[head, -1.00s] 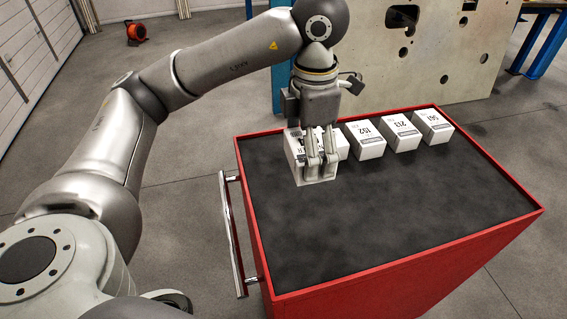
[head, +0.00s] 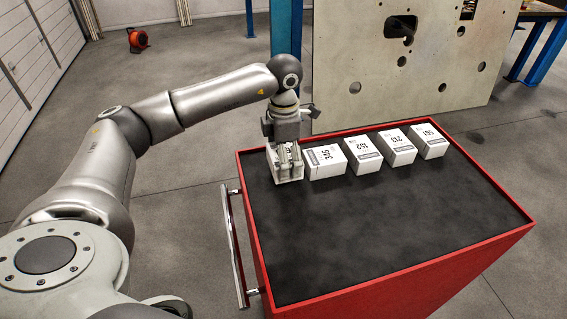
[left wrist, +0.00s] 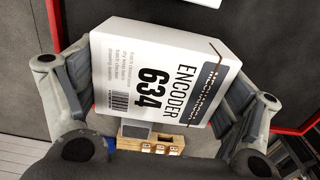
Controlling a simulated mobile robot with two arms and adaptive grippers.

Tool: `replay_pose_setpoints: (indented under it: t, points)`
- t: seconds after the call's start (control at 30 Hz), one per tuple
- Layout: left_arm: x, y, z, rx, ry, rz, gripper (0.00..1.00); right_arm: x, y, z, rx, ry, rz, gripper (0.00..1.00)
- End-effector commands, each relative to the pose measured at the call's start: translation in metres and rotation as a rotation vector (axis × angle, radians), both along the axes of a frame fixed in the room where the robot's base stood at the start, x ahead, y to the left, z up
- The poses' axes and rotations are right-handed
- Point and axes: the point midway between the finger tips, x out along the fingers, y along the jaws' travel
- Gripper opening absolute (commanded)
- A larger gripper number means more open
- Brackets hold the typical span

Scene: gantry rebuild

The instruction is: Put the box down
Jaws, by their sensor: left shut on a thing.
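My left gripper (head: 287,162) is shut on a white box (head: 288,178) at the far left corner of the red cart (head: 400,215). The box is at or just above the cart's dark top; I cannot tell whether it touches. In the left wrist view the box (left wrist: 165,70) sits between the two fingers, its label reading "ENCODER 634" facing the camera. In the head view the gripper hides much of the box. My right gripper is not in view.
A row of white boxes stands right of the held one: 345 (head: 326,162), 152 (head: 362,153), 213 (head: 396,147) and 561 (head: 428,141). Box 345 is close beside it. The cart's front is bare. A holed panel (head: 350,70) stands behind.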

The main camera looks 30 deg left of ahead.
Motion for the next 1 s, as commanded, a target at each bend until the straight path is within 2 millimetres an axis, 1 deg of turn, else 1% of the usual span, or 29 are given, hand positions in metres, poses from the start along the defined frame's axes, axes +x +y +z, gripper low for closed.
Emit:
replay_pose_setpoints:
  t: [0.03,0.1,0.23,0.6,0.63,0.7,1.0]
  points:
    - [0.001,0.003,-0.005,0.002,0.005,0.002,0.58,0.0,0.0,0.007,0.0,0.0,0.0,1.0]
    - [0.0,0.002,-0.015,0.001,0.006,0.001,0.58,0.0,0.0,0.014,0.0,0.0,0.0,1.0]
    - [0.001,0.001,-0.029,0.001,0.002,0.0,0.58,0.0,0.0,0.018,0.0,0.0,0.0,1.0]
    - [0.001,0.001,-0.036,0.001,0.001,0.0,0.58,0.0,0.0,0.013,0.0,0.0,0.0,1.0]
    - [0.001,0.001,-0.037,0.0,0.001,0.001,0.9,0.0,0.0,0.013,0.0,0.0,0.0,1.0]
    - [0.001,0.001,-0.035,0.0,0.001,0.001,0.99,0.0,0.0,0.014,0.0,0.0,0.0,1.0]
    - [0.001,0.001,-0.035,0.0,0.001,0.001,1.0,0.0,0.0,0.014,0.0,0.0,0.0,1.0]
